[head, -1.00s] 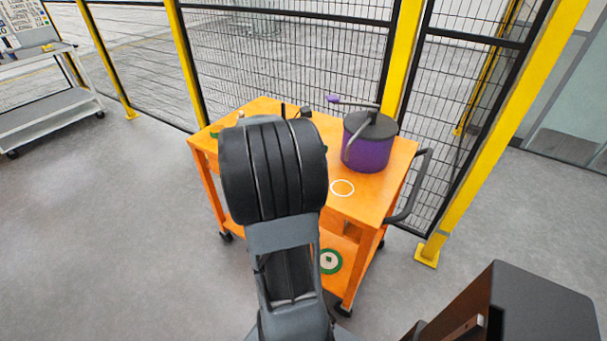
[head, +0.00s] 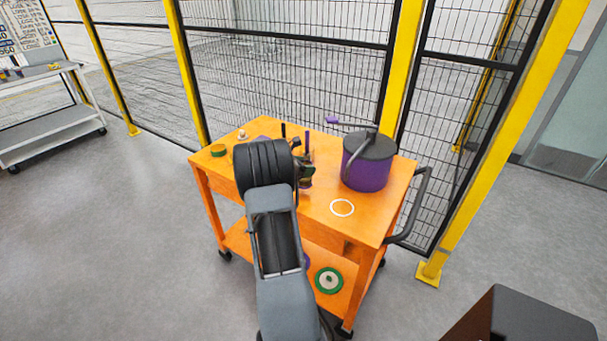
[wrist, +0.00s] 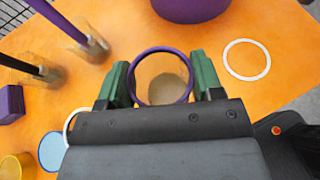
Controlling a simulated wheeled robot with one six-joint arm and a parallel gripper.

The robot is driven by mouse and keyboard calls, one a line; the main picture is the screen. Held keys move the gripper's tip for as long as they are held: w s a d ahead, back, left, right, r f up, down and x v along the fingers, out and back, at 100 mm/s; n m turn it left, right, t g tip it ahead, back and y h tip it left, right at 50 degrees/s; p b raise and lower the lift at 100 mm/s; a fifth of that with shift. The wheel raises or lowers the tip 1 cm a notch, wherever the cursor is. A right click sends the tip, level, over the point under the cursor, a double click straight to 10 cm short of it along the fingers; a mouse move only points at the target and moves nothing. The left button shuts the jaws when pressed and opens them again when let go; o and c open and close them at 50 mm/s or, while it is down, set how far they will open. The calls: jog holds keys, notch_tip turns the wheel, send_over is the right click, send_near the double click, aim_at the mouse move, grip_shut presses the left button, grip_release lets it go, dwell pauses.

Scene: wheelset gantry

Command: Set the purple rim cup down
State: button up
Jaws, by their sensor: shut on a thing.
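The purple rim cup (wrist: 165,88) sits between the two green fingers of my gripper (wrist: 163,75) in the wrist view. The fingers are shut on it, one on each side. I look down into it past its purple rim; its base is hidden, so I cannot tell whether it touches the orange cart top (wrist: 215,30). In the head view my gripper (head: 304,168) is over the middle of the cart (head: 375,215), left of the purple pot, partly hidden by my wrist. The cup is not clear there.
A white ring (head: 342,201) lies on bare cart top to the right. Another white ring (wrist: 69,124) is partly hidden by my gripper. The purple pot (head: 366,168) has a crank. Clear holders with sticks (wrist: 97,47), a purple block (wrist: 12,103) and a blue disc (wrist: 52,151) are left.

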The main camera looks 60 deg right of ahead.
jog(key=shift+w+d+f, duration=0.1)
jog(key=shift+w+f, duration=0.05)
jog(key=shift+f, duration=1.65)
jog(key=shift+f, duration=0.25)
jog(key=o, duration=1)
jog(key=shift+r, duration=0.1)
